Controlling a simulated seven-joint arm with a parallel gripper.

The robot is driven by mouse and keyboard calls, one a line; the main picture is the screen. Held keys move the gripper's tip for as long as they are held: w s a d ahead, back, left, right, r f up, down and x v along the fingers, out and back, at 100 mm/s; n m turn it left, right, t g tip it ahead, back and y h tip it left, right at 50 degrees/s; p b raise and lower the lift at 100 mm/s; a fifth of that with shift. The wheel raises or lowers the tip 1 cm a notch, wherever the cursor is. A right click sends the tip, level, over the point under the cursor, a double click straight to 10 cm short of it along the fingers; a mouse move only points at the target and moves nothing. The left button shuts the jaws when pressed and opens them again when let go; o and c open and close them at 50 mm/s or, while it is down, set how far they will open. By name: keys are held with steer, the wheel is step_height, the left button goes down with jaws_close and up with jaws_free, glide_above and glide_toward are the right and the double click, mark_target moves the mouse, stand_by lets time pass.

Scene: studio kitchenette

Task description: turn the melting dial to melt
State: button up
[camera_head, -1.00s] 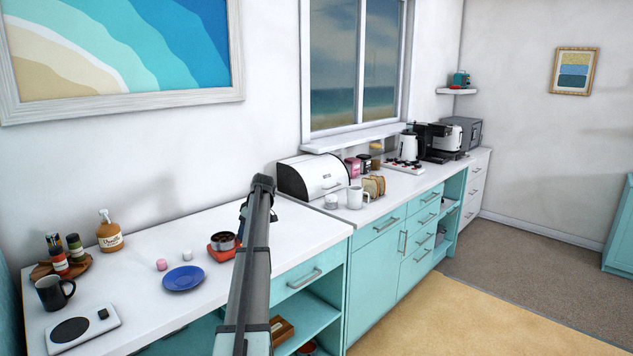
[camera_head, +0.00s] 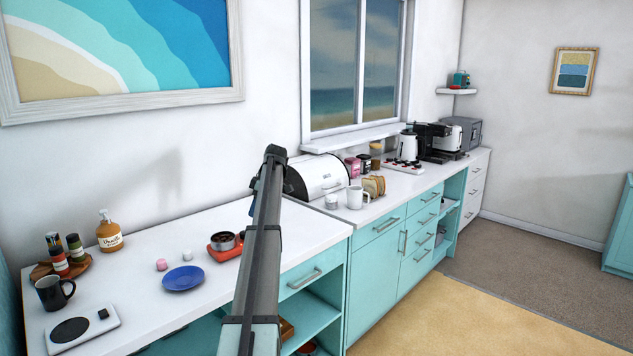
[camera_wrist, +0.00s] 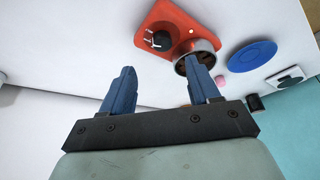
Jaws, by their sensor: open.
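The red-orange melting unit (camera_head: 221,256) stands on the white counter with a small metal pot (camera_head: 223,240) of dark contents on it. In the wrist view the unit (camera_wrist: 178,18) shows its black dial (camera_wrist: 161,40) with white marks beside it, and the pot (camera_wrist: 208,46) sits to the dial's right. I cannot read the marks. My gripper (camera_wrist: 160,68) is open and empty, its two blue fingers apart. The dial appears beyond the gap between the fingertips, not touched. In the head view my arm hides most of the gripper and the dial.
A blue plate (camera_head: 183,278), a pink cup-like piece (camera_head: 162,264) and a small white piece (camera_head: 188,256) lie left of the unit. A bottle (camera_head: 109,232), black mug (camera_head: 54,292) and white scale-like device (camera_head: 83,331) are further left. A white bread bin (camera_head: 318,176) stands beyond my arm.

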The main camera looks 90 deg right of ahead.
steer(key=s+r+m+g+h, duration=0.2)
steer(key=s+r+m, duration=0.2)
steer(key=s, duration=0.6)
steer(key=s+r+m+g+h, duration=0.2)
steer(key=s+r+m, duration=0.3)
steer(key=s, duration=0.6)
steer(key=shift+s+a+r+g+h, duration=0.25)
steer(key=shift+a+r+g+h, duration=0.15)
steer(key=shift+h, duration=0.3)
steer(key=n+y, duration=0.6)
steer(key=n, duration=0.7)
glide_above(244, 232)
step_height(244, 232, down, 6)
step_height(244, 232, down, 13)
steer(key=shift+d+f, duration=0.1)
steer(key=shift+f, duration=0.05)
